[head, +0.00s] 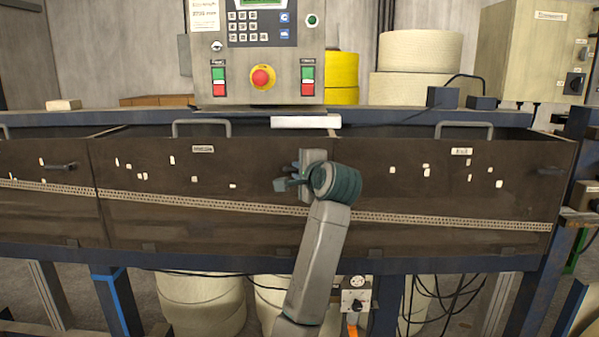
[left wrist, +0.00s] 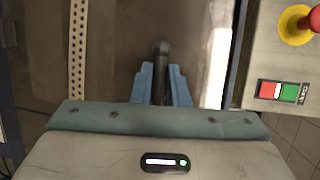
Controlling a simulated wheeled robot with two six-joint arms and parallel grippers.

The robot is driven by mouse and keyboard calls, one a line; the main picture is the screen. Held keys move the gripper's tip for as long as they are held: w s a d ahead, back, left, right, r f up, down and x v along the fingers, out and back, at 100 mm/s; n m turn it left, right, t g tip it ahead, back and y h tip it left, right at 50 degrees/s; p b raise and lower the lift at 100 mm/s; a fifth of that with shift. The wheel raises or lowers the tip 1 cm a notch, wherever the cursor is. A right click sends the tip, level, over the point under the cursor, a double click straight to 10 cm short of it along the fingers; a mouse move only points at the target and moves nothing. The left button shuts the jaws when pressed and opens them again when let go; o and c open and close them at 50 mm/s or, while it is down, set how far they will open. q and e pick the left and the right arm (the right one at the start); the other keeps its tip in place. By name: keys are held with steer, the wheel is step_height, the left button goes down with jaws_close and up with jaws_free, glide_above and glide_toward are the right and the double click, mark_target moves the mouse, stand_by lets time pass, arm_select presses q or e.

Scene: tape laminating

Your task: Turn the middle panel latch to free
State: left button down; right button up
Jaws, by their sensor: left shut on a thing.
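The middle dark panel (head: 200,215) runs along the front of the machine, with a grey pull handle (head: 201,123) on its top edge. My left gripper (head: 290,183) is at the right part of this panel, and its hand and wrist hide the latch in the head view. In the left wrist view the dark, rounded latch handle (left wrist: 161,50) stands between the two blue fingers of my left gripper (left wrist: 161,80). The fingers are shut on it. The latch's exact turn angle is hard to tell. My right gripper is not in view.
The left panel has its own dark latch (head: 62,166), lying roughly level. A control box (head: 258,55) with a red stop button (head: 262,77) stands above the panels. A blue frame rail (head: 400,118) runs behind them. White rolls (head: 200,300) and cables lie below.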

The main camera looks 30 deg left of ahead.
arm_select(q)
steer(key=m+y+b, duration=0.1)
steer(key=m+b, duration=0.3)
steer(key=b, duration=0.1)
steer(key=r+m+t+y+b, duration=0.1)
steer(key=b, duration=0.1)
steer(key=shift+w+d+m+y, duration=0.2)
steer(key=shift+d+m+y, duration=0.1)
steer(key=shift+m, duration=0.1)
steer(key=m, duration=0.1)
steer(key=m+t+b, duration=0.1)
steer(key=shift+w+d+r+m+y+b, duration=0.1)
steer(key=shift+d+r+m+y+b, duration=0.1)
steer(key=shift+r+m+y+b, duration=0.1)
steer(key=m+t+p, duration=0.1)
steer(key=m, duration=0.2)
steer(key=d+m+t+p, duration=0.1)
steer(key=m+t, duration=0.1)
steer(key=m, duration=0.2)
steer(key=w+m+t, duration=0.1)
steer(key=m+t, duration=0.1)
steer(key=m, duration=0.2)
steer(key=shift+d+r+h+p, duration=0.4)
